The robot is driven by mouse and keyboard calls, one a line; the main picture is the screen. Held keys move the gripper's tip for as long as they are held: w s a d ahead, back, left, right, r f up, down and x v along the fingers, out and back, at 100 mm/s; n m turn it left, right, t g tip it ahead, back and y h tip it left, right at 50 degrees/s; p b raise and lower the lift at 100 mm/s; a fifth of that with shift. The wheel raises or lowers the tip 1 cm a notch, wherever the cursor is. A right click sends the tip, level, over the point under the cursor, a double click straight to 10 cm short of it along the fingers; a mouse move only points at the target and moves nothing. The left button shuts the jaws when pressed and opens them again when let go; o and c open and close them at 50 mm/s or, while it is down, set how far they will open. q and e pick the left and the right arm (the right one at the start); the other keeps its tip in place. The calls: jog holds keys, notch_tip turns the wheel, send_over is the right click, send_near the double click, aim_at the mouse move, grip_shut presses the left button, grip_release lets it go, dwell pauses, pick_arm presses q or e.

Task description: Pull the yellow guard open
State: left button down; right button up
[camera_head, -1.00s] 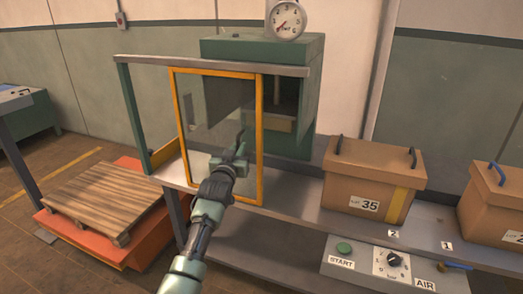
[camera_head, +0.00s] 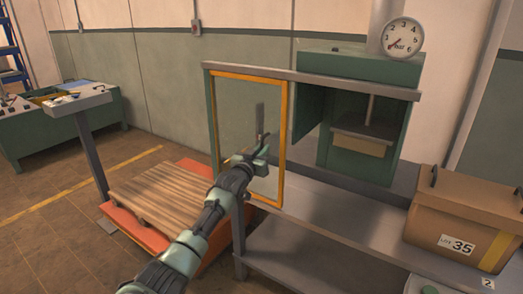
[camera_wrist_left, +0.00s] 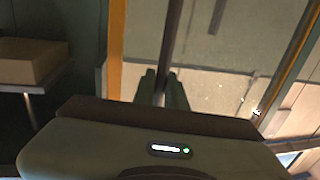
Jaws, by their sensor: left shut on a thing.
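The yellow guard (camera_head: 284,130) is an upright yellow frame with a clear pane, hung under a grey rail (camera_head: 310,80). It stands at the left end of the rail, left of the green chamber (camera_head: 375,68), whose front opening is uncovered. A dark upright handle (camera_head: 260,117) is on the pane. My left gripper (camera_head: 260,147) is shut on this handle. In the left wrist view the handle (camera_wrist_left: 172,32) runs up from between the fingers (camera_wrist_left: 162,88), with the yellow frame edge (camera_wrist_left: 117,45) to the left. My right gripper is not in view.
A box marked 35 (camera_head: 459,245) stands on the grey bench (camera_head: 330,205) at right. A wooden pallet (camera_head: 165,195) on an orange base lies at lower left. A pressure gauge (camera_head: 402,38) tops the chamber. A green workbench (camera_head: 60,130) stands far left.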

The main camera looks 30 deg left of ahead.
pick_arm(q)
jog(key=c, duration=1.6)
grip_release()
jog(key=shift+d+f, duration=0.1)
jog(key=shift+f, duration=0.1)
jog(key=shift+o, duration=0.7)
jog(key=shift+w, duration=0.2)
jog(key=shift+s, duration=0.1)
jog(key=s+d, duration=0.1)
jog(key=s, duration=0.6)
jog(key=shift+s+d, duration=0.15)
jog(key=shift+s, duration=0.15)
